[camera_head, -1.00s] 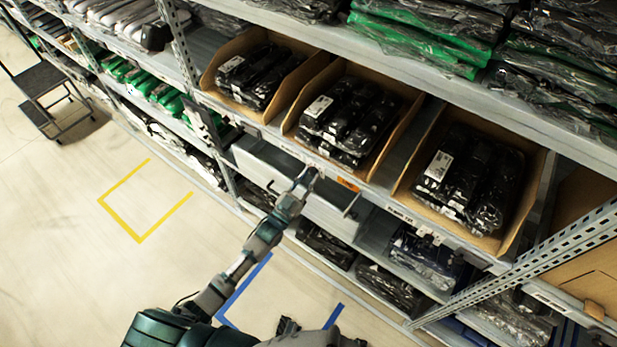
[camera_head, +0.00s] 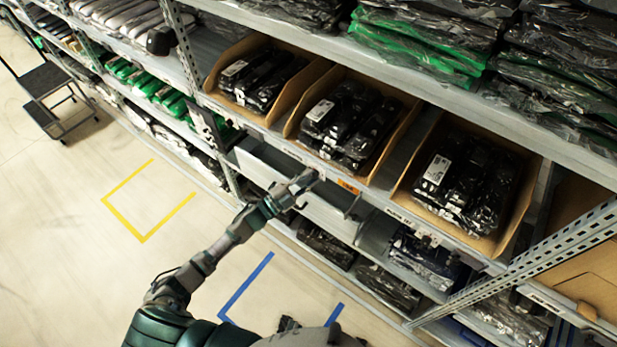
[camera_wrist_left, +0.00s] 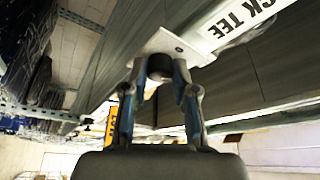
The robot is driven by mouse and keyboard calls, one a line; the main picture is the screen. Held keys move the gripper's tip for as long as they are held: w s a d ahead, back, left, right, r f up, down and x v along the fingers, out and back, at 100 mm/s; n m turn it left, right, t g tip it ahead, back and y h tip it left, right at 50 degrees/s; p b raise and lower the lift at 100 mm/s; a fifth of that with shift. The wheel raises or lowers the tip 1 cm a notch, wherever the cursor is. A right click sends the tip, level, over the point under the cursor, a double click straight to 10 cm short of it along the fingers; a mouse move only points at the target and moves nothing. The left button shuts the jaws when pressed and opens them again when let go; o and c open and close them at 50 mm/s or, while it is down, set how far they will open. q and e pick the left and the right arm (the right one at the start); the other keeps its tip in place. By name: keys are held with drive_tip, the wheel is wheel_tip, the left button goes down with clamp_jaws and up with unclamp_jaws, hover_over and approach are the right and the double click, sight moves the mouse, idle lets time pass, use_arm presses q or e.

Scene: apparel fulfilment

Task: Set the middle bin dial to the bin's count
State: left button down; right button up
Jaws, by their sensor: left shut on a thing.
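The middle bin (camera_head: 396,138) is an open cardboard box on the shelf, holding several dark bagged garments with a white label on top. My left gripper (camera_head: 312,178) reaches to the shelf edge just below this bin. In the left wrist view my left gripper (camera_wrist_left: 160,85) is shut on a small dark dial knob (camera_wrist_left: 160,66), with a finger on each side. The knob sits on a white plate (camera_wrist_left: 168,42) beside a label (camera_wrist_left: 245,20) ending in "CK TEE". Any dial marks or setting cannot be read. My right gripper is not in view.
Similar cardboard bins stand to the left (camera_head: 222,68) and right (camera_head: 524,190). An orange tag (camera_head: 348,187) is on the shelf edge. A grey drawer-like tray (camera_head: 270,165) is below. A perforated upright (camera_head: 540,260) stands at right. The floor at left is clear apart from a step cart (camera_head: 45,82).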

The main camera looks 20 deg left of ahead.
use_arm(q)
drive_tip(key=m+g+p, duration=0.1)
drive_tip(key=m, duration=0.3)
drive_tip(key=shift+r+g+p, duration=0.1)
drive_tip(key=shift+g+p, duration=0.25)
drive_tip(key=shift+g, duration=0.05)
drive_tip(key=shift+s+m+p, duration=0.1)
drive_tip(key=shift+m+p, duration=0.2)
drive_tip(key=shift+m, duration=0.3)
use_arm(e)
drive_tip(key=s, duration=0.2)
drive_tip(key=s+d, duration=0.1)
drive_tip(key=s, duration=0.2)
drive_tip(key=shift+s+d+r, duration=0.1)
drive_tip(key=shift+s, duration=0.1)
use_arm(q)
drive_tip(key=shift+f+y, duration=0.2)
drive_tip(key=shift+y, duration=0.1)
drive_tip(key=c, duration=1)
unclamp_jaws()
drive_tip(key=shift+o, duration=0.5)
drive_tip(key=shift+r, duration=0.1)
drive_tip(key=r+v, duration=0.1)
drive_tip(key=v, duration=1.1)
drive_tip(key=shift+a+f, duration=0.15)
drive_tip(key=shift+f, duration=0.3)
drive_tip(key=shift+f, duration=0.1)
